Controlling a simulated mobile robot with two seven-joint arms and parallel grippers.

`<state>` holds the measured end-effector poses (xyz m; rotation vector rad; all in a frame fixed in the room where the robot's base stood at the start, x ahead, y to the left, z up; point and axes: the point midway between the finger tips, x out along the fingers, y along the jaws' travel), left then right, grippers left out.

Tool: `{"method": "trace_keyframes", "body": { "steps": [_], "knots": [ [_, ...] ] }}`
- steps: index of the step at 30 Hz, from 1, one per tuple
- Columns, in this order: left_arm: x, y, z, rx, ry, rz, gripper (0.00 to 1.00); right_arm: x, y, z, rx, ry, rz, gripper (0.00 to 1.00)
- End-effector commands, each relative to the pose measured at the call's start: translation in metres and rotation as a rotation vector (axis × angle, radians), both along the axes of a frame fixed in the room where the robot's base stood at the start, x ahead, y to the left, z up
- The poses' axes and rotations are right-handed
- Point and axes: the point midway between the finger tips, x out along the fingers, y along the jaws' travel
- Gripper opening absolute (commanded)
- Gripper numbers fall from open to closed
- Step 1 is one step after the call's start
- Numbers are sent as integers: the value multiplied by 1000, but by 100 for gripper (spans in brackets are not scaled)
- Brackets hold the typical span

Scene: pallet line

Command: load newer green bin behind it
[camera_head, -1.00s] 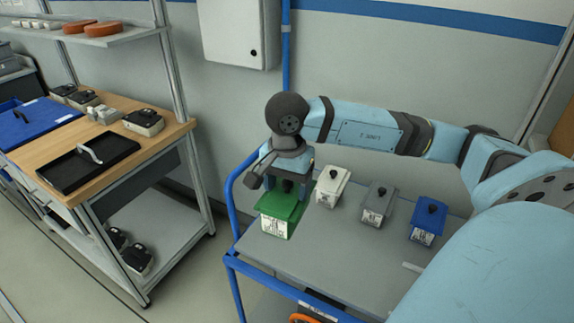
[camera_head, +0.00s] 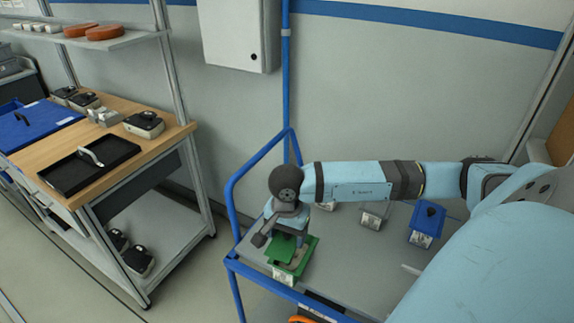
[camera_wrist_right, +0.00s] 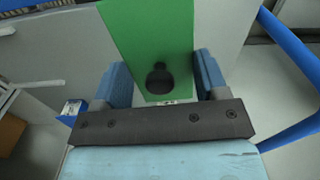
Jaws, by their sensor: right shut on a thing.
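A green bin (camera_head: 280,248) with a white label is near the front left edge of the grey cart top (camera_head: 340,255). My right gripper (camera_head: 288,238) comes down over it from above and is shut on it. In the right wrist view, the green top with its black knob (camera_wrist_right: 160,77) lies between the two blue fingers (camera_wrist_right: 162,85). The gripper hides part of the bin, and I cannot tell whether its underside touches the cart. My left gripper is not in view.
Behind my right arm, a white bin (camera_head: 327,206) and a grey bin (camera_head: 371,219) are partly hidden. A blue bin (camera_head: 428,222) stands to the right. Blue rails (camera_head: 235,205) bound the cart's left side. A wooden bench (camera_head: 70,150) with a black tray (camera_head: 88,166) stands left.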

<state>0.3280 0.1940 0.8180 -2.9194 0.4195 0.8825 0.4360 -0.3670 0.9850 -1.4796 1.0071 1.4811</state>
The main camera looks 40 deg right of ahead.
Motion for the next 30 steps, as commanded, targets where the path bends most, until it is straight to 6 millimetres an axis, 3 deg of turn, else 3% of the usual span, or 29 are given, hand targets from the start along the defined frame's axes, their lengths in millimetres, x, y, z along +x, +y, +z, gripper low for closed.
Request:
{"method": "trace_keyframes", "body": {
  "steps": [8,15,21,22,25,30],
  "knots": [
    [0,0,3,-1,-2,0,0,0,0,-21,0,0,-2,0],
    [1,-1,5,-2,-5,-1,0,0,0,-52,-1,2,-1,0],
    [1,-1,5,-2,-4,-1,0,0,0,-54,-1,0,-1,0],
    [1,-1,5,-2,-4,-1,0,0,0,-55,-1,2,-1,69],
    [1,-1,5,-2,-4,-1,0,0,0,-55,0,1,-1,92],
    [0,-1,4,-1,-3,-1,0,0,0,-54,0,1,-1,95]
  ]
}}
